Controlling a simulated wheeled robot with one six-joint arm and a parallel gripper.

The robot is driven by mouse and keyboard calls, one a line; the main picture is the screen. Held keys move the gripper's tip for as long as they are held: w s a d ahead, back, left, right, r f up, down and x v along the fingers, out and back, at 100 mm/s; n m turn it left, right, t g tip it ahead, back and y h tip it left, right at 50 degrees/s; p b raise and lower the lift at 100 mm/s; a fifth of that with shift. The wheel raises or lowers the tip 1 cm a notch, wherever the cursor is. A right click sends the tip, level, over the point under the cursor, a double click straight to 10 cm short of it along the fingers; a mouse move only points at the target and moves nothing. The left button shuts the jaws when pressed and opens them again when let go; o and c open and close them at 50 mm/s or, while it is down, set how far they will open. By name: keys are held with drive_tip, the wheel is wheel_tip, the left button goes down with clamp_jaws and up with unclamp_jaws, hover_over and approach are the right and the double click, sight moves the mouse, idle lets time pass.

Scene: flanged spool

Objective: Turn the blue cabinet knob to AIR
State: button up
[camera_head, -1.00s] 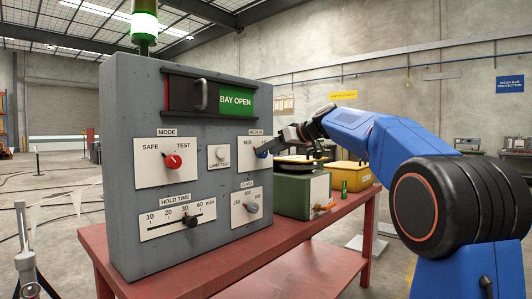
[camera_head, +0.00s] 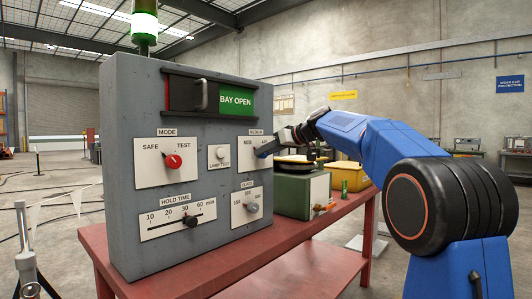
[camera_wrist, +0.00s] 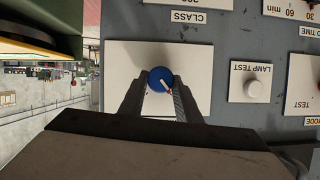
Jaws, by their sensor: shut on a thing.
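The blue knob (camera_wrist: 157,76) sits on a pale plate (camera_wrist: 121,63) and is held between the two fingers of my gripper (camera_wrist: 160,87) in the wrist view. A white pointer line on the knob slants toward the lower right in that upside-down view. In the head view my gripper (camera_head: 272,149) reaches the MEDIUM plate (camera_head: 246,143) from the right and mostly hides the knob. The plate's left label shows there, but the AIR label cannot be read. The grey cabinet (camera_head: 125,200) stands upright on a red bench.
The same cabinet carries a red MODE knob (camera_head: 173,161), a LAMP TEST button (camera_head: 220,153), a HOLD TIME slider (camera_head: 190,221) and a grey CLASS knob (camera_head: 252,207) just below. A green box (camera_head: 297,195) and a yellow case (camera_head: 350,173) stand right of the cabinet, under my arm.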

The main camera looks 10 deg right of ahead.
drive_tip(key=shift+w+d+f+m+g+y, duration=0.2)
drive_tip(key=shift+m+y, duration=0.9)
drive_tip(key=shift+m, duration=0.85)
drive_tip(key=shift+d+f+m+g+y, duration=0.2)
drive_tip(key=shift+m+y, duration=0.9)
drive_tip(key=shift+m, duration=0.8)
drive_tip(key=shift+w+f+m+g+y, duration=0.1)
drive_tip(key=shift+m+g+y, duration=0.2)
drive_tip(key=shift+m+y, duration=1.25)
drive_tip(key=shift+m+h, duration=0.45)
drive_tip(key=shift+m, duration=0.15)
drive_tip(key=o, duration=1.1)
drive_tip(key=shift+c, duration=0.2)
drive_tip(key=shift+d, duration=0.1)
